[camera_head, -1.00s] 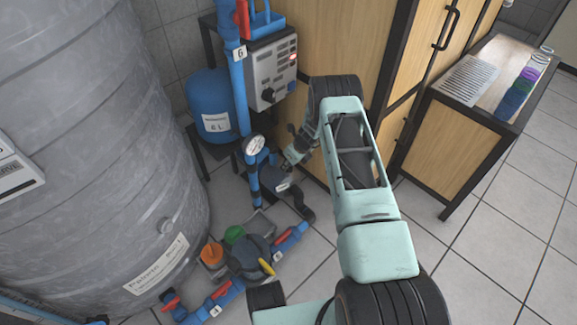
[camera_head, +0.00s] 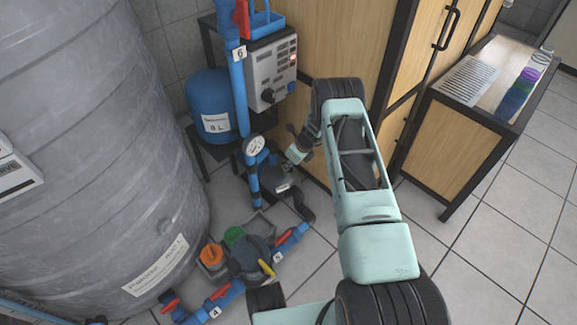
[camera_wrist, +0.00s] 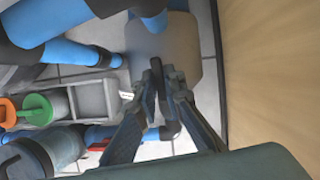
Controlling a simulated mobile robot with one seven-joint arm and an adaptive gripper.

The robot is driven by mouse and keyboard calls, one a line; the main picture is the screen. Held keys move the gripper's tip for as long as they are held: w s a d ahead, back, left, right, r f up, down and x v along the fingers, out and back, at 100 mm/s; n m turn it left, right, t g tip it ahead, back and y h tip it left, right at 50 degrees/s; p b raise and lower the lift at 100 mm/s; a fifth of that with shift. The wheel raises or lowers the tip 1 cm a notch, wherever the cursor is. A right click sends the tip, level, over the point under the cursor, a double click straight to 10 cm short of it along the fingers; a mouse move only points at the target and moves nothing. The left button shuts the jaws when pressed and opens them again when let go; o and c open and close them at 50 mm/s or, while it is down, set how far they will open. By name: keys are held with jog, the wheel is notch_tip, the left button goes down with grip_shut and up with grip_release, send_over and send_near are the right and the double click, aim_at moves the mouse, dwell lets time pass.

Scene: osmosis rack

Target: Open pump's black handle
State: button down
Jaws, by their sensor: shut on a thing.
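The pump is a dark grey body (camera_head: 280,179) low on the floor beside the blue pipes in the head view. In the wrist view its grey-brown casing (camera_wrist: 180,45) fills the upper middle. The pump's black handle (camera_wrist: 157,76) is a short dark bar in front of this casing. My gripper (camera_wrist: 163,92) is shut on the handle, with one finger on each side of it. In the head view my gripper (camera_head: 288,167) is at the pump, small and dark, and the handle cannot be made out there.
A blue pipe with a pressure gauge (camera_head: 254,145) rises just left of the pump. A blue tank (camera_head: 207,100) and a grey control box (camera_head: 272,68) stand behind. An orange knob (camera_head: 212,252) and floor pipes lie in front. A wooden cabinet (camera_head: 335,38) stands close on the right.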

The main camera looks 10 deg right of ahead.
jog(key=n+g, duration=0.1)
jog(key=n, duration=0.2)
jog(key=n+g+y, duration=0.1)
jog(key=n, duration=0.2)
jog(key=shift+w+d, duration=0.1)
jog(key=shift+w, duration=0.05)
dwell(0.4)
jog(key=c, duration=2)
grip_release()
notch_tip(320, 180, up, 10)
